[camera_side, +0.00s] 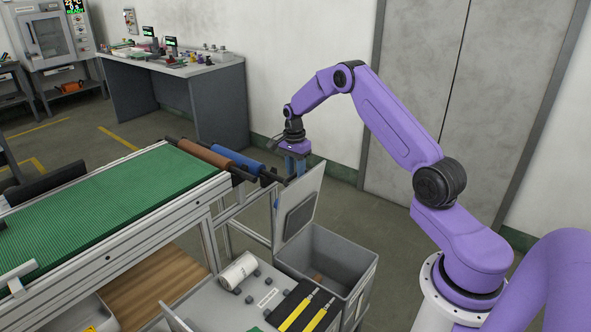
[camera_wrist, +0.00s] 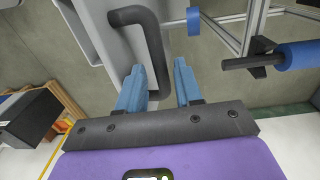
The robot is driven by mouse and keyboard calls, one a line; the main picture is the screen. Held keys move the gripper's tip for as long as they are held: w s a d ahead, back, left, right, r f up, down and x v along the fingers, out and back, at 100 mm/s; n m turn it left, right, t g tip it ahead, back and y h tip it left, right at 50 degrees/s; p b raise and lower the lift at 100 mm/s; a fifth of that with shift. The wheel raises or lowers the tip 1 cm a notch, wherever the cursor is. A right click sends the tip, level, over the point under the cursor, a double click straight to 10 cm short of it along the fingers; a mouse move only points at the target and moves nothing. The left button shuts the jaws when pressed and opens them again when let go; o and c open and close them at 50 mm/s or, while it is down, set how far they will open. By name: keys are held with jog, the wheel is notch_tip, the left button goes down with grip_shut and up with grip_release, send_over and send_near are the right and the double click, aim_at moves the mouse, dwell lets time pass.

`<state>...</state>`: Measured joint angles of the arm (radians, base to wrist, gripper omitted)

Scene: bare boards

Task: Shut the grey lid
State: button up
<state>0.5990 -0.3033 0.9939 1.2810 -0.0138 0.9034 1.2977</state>
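The grey lid (camera_side: 300,208) stands raised, nearly upright, on the far left edge of a grey bin (camera_side: 339,255), whose inside is exposed. My gripper (camera_side: 296,167) points down by the lid's upper edge, on its far side; the lid partly hides the fingers. In the wrist view, a dark bent handle (camera_wrist: 152,42) lies on a grey panel that seems to be the lid (camera_wrist: 102,57). My two blue fingers (camera_wrist: 160,66) are apart, with one arm of the handle between their tips. I cannot tell whether either finger touches it.
A conveyor with a green belt (camera_side: 110,210) stands left of the bin, its brown and blue rollers (camera_side: 235,160) close to my gripper. A grey panel with a white cylinder (camera_side: 239,270) and yellow-black tools (camera_side: 305,312) lies in front. Floor behind the bin is clear.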

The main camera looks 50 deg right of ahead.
grip_shut()
jog(key=shift+s, duration=0.1)
jog(key=shift+s+t, duration=0.5)
jog(key=shift+s, duration=0.85)
jog(key=s+f, duration=0.3)
jog(key=s, duration=0.4)
jog(key=s+f, duration=0.3)
jog(key=s, duration=0.5)
jog(key=shift+s, duration=0.15)
jog(key=shift+f, duration=0.1)
